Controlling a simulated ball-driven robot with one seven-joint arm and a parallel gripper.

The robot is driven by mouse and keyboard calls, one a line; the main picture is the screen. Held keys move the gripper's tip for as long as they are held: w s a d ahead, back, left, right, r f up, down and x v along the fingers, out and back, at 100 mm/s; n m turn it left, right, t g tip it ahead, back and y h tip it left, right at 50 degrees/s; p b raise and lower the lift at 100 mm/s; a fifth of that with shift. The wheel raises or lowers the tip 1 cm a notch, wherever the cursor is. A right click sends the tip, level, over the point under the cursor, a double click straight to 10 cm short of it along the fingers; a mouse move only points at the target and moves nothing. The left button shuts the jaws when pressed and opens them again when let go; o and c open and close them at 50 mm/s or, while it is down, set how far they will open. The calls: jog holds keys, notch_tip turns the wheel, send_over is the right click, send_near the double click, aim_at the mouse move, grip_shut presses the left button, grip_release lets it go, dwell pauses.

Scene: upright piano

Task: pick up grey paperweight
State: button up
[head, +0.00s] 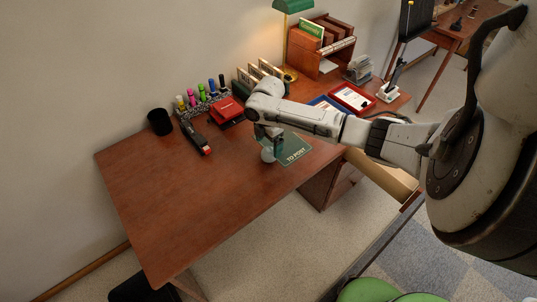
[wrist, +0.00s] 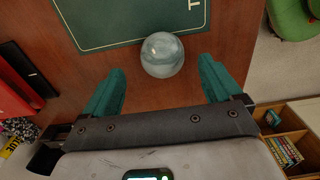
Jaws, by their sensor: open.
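The grey paperweight (wrist: 162,55) is a glassy grey ball on the wooden desk, at the edge of a green "TO POST" mat (wrist: 120,20). In the head view the paperweight (head: 268,155) shows pale beside the mat (head: 296,150), partly hidden by my gripper. My gripper (wrist: 161,82) is open and empty, its two teal fingers pointing toward the paperweight. In the wrist view the ball shows between and just beyond the fingertips, and no finger is seen touching it. In the head view my gripper (head: 270,143) is low over the desk at the ball.
The desk's left half (head: 180,200) is bare. A black cup (head: 160,122), a stapler (head: 196,138), a red box (head: 227,111) and several markers (head: 201,92) stand along the back. A red tray (head: 352,98) and a wooden organizer (head: 318,45) are at the right.

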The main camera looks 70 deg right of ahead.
aim_at(269, 150)
notch_tip(269, 150, down, 4)
jog(key=shift+s+f, duration=0.1)
jog(key=shift+f, duration=0.05)
jog(key=c, duration=1.3)
